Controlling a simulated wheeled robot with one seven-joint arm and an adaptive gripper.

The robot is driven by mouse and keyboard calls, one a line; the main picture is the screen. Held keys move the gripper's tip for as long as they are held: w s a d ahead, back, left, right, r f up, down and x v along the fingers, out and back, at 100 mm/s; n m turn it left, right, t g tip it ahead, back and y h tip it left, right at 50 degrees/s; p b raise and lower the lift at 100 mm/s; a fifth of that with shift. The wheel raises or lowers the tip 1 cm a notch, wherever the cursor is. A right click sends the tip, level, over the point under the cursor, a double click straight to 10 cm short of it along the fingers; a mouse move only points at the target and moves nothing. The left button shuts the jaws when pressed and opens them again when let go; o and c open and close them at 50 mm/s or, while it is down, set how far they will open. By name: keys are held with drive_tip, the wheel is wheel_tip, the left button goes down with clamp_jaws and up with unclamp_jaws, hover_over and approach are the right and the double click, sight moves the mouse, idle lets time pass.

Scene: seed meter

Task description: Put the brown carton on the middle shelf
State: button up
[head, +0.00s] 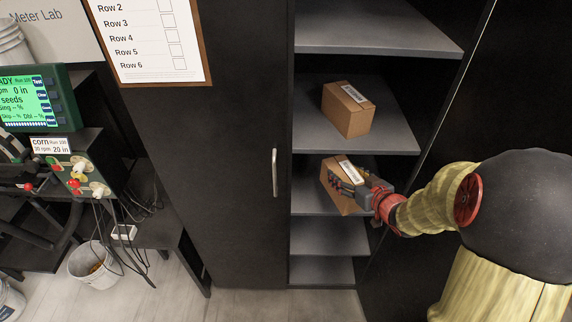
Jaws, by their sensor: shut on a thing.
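A brown carton (334,191) with a white label is in the open dark cabinet, in front of a grey shelf board below the one that bears another carton. My gripper (349,179) reaches in from the right and is shut on this carton; its fingers cover part of the carton's right side. The carton looks tilted. I cannot tell whether it touches the shelf. A second brown carton (346,112), also with a white label, sits on the grey shelf (398,138) above. The labels are too small to read.
An empty upper shelf (385,28) lies above, and lower shelves (325,238) look clear. The closed cabinet door (235,180) with a pale handle (275,172) stands left of the opening. A dark cabinet panel stands at right, close to my arm. A seed meter stand and white bucket (92,275) are at left.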

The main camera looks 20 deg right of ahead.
drive_tip(key=shift+w+d+r, duration=0.1)
drive_tip(key=shift+d+r, duration=0.05)
drive_tip(key=shift+d, duration=0.15)
drive_tip(key=w+d+f+b, duration=0.3)
drive_tip(key=w+f+b, duration=0.5)
drive_tip(key=w+f, duration=0.4)
drive_tip(key=shift+x, duration=0.8)
drive_tip(key=shift+d+f, duration=0.15)
drive_tip(key=shift+d, duration=0.05)
drive_tip(key=o, duration=1.6)
drive_tip(key=shift+f, duration=0.1)
drive_tip(key=shift+o, duration=0.2)
